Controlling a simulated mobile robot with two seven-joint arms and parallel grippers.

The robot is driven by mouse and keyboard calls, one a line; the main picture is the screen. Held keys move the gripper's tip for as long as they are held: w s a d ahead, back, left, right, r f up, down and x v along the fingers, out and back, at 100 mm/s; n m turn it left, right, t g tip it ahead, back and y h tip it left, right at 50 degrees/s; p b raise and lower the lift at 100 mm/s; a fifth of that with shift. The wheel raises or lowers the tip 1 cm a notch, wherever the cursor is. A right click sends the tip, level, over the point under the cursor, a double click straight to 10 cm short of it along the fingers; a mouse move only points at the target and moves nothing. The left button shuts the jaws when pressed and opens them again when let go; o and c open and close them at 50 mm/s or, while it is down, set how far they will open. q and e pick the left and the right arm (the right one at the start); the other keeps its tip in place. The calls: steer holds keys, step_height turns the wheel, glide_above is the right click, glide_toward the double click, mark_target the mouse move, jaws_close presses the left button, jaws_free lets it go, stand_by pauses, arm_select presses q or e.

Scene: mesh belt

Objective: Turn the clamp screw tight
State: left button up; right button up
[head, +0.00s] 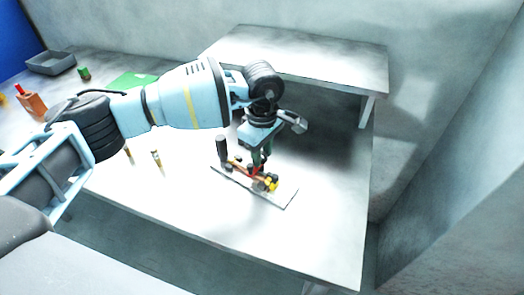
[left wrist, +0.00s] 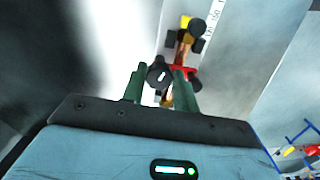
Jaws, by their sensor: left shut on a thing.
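My left gripper (head: 260,166) reaches down over a small fixture on a pale base plate (head: 286,196). In the left wrist view its two green fingers (left wrist: 161,88) are shut on a dark round knob (left wrist: 157,72), which looks like the clamp screw's head. The fixture has a red part (left wrist: 182,73), an orange-brown bar (head: 240,169), yellow pieces (head: 272,184) and several black round knobs. A black upright post (head: 222,147) stands at the plate's left end. The fingers partly hide the screw. My right gripper is not in view.
A raised shelf (head: 310,55) stands behind. On the left are a small upright item (head: 156,160), a green mat (head: 130,82), a grey tray (head: 50,63), a green can (head: 84,73) and an orange block (head: 33,104).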

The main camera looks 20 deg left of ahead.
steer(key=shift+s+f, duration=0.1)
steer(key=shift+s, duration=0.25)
arm_select(q)
steer(key=o, duration=1)
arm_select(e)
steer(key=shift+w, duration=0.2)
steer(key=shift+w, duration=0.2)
